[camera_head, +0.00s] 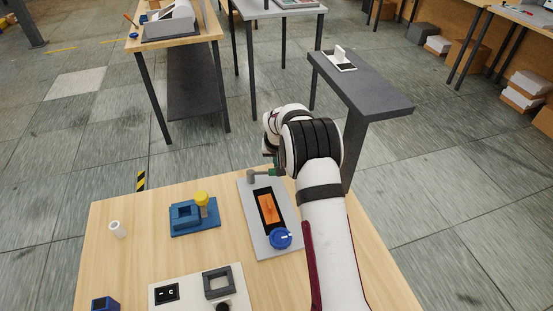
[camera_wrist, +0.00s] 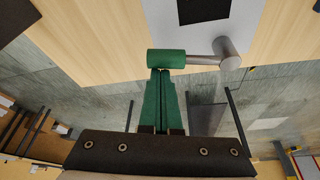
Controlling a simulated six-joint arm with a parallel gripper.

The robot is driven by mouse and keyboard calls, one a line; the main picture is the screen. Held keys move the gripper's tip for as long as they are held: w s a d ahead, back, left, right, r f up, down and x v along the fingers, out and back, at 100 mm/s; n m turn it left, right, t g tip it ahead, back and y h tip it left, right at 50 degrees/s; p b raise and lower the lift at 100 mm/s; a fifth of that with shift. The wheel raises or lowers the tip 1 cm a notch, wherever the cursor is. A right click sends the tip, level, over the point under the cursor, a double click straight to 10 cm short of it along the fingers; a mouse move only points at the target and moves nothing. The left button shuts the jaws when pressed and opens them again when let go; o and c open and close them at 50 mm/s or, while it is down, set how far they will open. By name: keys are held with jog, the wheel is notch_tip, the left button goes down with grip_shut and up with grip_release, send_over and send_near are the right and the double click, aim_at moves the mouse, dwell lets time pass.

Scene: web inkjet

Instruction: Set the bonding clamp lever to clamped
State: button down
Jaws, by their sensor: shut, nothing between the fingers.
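The clamp lever is a grey rod on a round grey post (camera_wrist: 228,52) with a green cylindrical handle (camera_wrist: 166,58) at its end. In the head view the post (camera_head: 251,176) stands at the far end of a grey plate (camera_head: 262,238), and the rod points right toward my arm. My gripper (camera_wrist: 160,72) has its green fingers shut together with nothing between them. The fingertips are right at the handle's side in the wrist view; I cannot tell whether they touch. In the head view my arm hides most of the gripper.
The plate also carries an orange strip (camera_head: 268,208) in a dark recess and a blue knob (camera_head: 280,238). A blue block fixture with a yellow knob (camera_head: 201,198) stands to its left. A white cylinder (camera_head: 117,229) is farther left. A switch panel (camera_head: 192,284) is nearer.

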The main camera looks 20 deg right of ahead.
jog(key=s+m, duration=0.1)
jog(key=s+m+h, duration=0.1)
jog(key=m, duration=0.1)
jog(key=shift+s+a+m+g, duration=0.3)
jog(key=shift+s+a+g, duration=0.1)
jog(key=s+m, duration=0.1)
jog(key=s+a+m+h, duration=0.1)
jog(key=m, duration=0.1)
jog(key=shift+s+a+m+g, duration=0.1)
jog(key=shift+a+m+g, duration=0.2)
jog(key=shift+g, duration=0.1)
jog(key=a+m, duration=0.1)
jog(key=m, duration=0.1)
jog(key=s+a+m+g, duration=0.1)
jog(key=shift+s+m+h, duration=0.25)
jog(key=shift+m+h, duration=0.05)
jog(key=shift+m, duration=0.1)
jog(key=shift+s+a+m+g, duration=0.35)
jog(key=shift+a+m+g, duration=0.25)
jog(key=shift+m, duration=0.4)
jog(key=shift+a+m, duration=0.25)
jog(key=shift+m, duration=0.05)
jog(key=shift+s+a, duration=0.15)
jog(key=shift+a, duration=0.35)
